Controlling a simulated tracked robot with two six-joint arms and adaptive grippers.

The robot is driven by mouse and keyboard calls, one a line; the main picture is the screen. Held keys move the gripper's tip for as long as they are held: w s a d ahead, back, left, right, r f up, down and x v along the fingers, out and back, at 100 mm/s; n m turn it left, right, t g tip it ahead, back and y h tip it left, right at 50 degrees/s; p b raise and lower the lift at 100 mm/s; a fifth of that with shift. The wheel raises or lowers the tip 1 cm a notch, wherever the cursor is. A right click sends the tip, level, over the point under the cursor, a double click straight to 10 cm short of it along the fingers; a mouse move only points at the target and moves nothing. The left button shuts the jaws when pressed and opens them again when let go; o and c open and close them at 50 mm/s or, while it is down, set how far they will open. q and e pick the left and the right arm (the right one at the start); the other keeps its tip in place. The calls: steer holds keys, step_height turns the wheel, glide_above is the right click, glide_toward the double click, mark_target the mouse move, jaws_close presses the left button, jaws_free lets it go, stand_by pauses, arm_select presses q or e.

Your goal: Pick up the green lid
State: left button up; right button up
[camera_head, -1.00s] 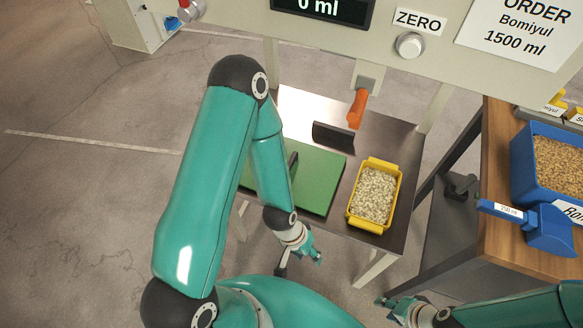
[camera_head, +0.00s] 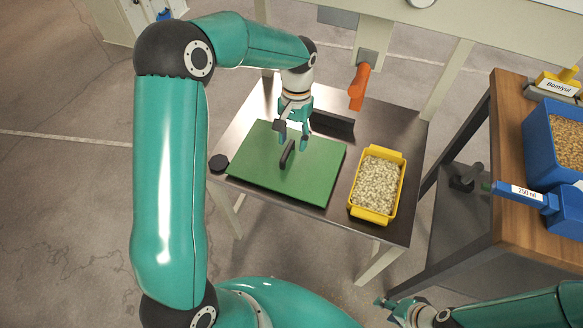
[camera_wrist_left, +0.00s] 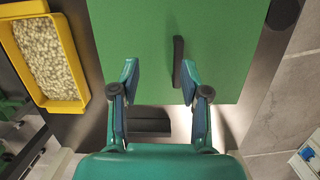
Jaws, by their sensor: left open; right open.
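The green lid (camera_head: 315,180) is a flat square plate with a dark upright handle (camera_head: 287,154), lying on the dark-topped table (camera_head: 238,140). The lid also shows in the left wrist view (camera_wrist_left: 140,35), with its handle (camera_wrist_left: 178,62) close to the right-hand finger there. My left gripper (camera_head: 293,142) is open and empty above the lid, near the handle's far end. Its fingers also show in the left wrist view (camera_wrist_left: 160,65). Whether a finger touches the handle cannot be told. My right gripper (camera_head: 387,309) is open at the bottom, away from the lid.
A yellow bin of pale pellets (camera_head: 376,185) stands right of the lid. A dark upright plate (camera_head: 333,124) and an orange spout (camera_head: 358,88) are behind it. A small black knob (camera_head: 218,163) is at the table's left edge. A wooden bench (camera_head: 505,130) holds blue containers.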

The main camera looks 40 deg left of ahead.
arm_select(q)
step_height(320, 180, up, 5)
steer(key=t+b, duration=0.2)
glide_above(288, 150)
steer(key=shift+n+y, duration=0.3)
steer(key=f, duration=0.7)
steer(key=f+b, duration=0.1)
steer(key=f, duration=0.3)
steer(key=shift+w, duration=0.35)
steer(key=f, duration=0.4)
steer(key=shift+s+f, duration=0.1)
steer(key=shift+s, duration=0.25)
steer(key=shift+f, duration=0.6)
jaws_close()
arm_select(e)
step_height(288, 150, down, 5)
steer(key=shift+f, duration=0.1)
